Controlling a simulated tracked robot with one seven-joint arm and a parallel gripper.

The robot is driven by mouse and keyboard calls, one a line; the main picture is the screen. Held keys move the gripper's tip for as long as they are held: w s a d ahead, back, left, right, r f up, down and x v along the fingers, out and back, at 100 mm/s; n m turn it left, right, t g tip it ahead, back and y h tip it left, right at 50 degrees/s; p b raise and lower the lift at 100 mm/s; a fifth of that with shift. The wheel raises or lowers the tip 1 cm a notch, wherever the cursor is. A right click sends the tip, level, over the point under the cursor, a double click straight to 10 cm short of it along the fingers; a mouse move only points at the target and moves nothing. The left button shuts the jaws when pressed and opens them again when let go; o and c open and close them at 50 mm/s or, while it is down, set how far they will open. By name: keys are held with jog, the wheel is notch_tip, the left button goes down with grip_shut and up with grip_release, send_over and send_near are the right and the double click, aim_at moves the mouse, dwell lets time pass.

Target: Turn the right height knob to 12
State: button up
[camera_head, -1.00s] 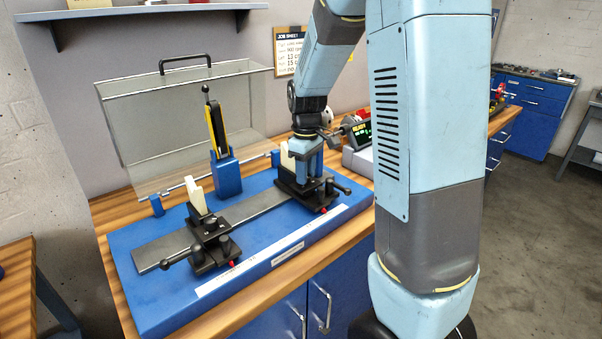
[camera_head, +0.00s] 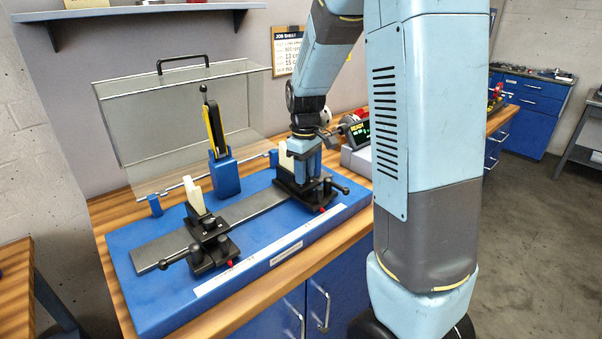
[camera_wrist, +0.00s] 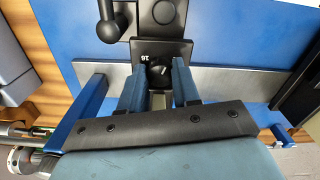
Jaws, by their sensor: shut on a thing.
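The right height knob (camera_wrist: 159,71) is a small dark round knob with a light pointer mark, on the black right stand (camera_head: 318,197). In the wrist view, a small white number that looks like 16 (camera_wrist: 149,58) is printed beside it. My gripper (camera_wrist: 158,80) is shut on the knob, one blue finger on each side. In the head view, my gripper (camera_head: 306,172) points down over the right stand and hides the knob. The cream upright piece (camera_head: 286,158) of that stand is partly hidden behind my gripper.
The left stand (camera_head: 208,236) sits on the same grey rail (camera_head: 160,249) on the blue base (camera_head: 125,265). A blue post with a yellow-black lever (camera_head: 215,130) and a clear cover (camera_head: 150,110) stand behind. A small display (camera_head: 360,133) is at right.

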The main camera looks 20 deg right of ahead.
jog(key=shift+s+f+m, duration=0.1)
jog(key=shift+s+m, duration=0.05)
jog(key=shift+m, duration=3.05)
jog(key=o, duration=1.1)
jog(key=shift+c, duration=0.2)
jog(key=shift+r, duration=0.35)
notch_tip(320, 180, up, 13)
